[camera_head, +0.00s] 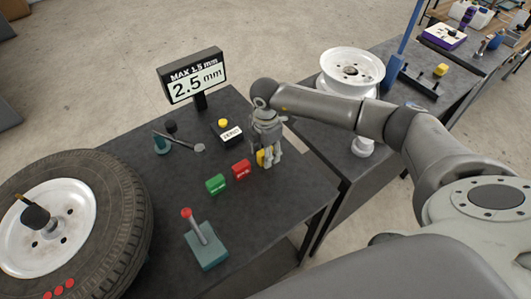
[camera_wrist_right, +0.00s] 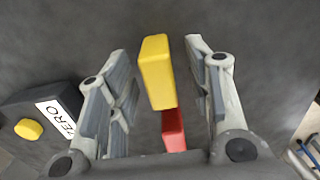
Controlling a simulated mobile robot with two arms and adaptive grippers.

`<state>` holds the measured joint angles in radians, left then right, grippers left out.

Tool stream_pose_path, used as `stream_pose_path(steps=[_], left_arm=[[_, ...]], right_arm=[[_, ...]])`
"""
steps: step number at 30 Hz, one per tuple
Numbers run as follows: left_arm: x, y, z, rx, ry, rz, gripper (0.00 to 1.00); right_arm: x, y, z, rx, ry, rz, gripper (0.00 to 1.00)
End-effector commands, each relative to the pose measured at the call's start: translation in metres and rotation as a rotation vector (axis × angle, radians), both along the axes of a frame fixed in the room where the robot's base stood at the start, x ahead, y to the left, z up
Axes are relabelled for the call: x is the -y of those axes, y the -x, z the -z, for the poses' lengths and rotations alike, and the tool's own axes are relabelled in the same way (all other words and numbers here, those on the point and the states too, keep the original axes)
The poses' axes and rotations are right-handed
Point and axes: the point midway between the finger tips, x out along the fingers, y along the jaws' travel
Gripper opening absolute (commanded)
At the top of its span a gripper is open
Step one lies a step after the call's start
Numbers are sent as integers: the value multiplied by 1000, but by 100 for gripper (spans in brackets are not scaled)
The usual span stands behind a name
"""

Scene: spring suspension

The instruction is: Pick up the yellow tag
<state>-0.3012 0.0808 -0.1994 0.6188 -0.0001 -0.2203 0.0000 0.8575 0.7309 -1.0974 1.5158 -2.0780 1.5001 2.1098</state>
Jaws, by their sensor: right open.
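The yellow tag (camera_head: 261,158) is a small block on the dark table, partly hidden behind my right gripper in the head view. In the right wrist view the yellow tag (camera_wrist_right: 156,72) stands between the two spread fingers, with a gap visible on each side. My right gripper (camera_head: 269,157) is open and points down around the tag. The red tag (camera_head: 241,169) sits beside it, and the green tag (camera_head: 216,184) lies further left. My left gripper is not in view.
A black box with a yellow button labelled ZERO (camera_head: 229,132) stands close to the gripper. A 2.5 mm display (camera_head: 193,78) is behind it. A red-knobbed lever (camera_head: 205,245) stands in front, and a large tire (camera_head: 118,213) is at left. A white wheel rim (camera_head: 352,66) is on the right.

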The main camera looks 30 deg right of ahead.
Motion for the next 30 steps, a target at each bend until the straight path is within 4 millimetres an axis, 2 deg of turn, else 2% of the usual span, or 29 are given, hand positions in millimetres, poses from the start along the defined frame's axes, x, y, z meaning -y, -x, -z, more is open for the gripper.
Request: stream_pose_path(steps=[5,16,25,30], left_arm=[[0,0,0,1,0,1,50],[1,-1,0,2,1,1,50],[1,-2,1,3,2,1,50],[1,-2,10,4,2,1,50]], right_arm=[[0,0,1,0,0,-1,46],[0,0,0,0,0,-1,1],[0,0,-1,1,-1,-1,1],[0,-1,-11,3,-1,-2,1]])
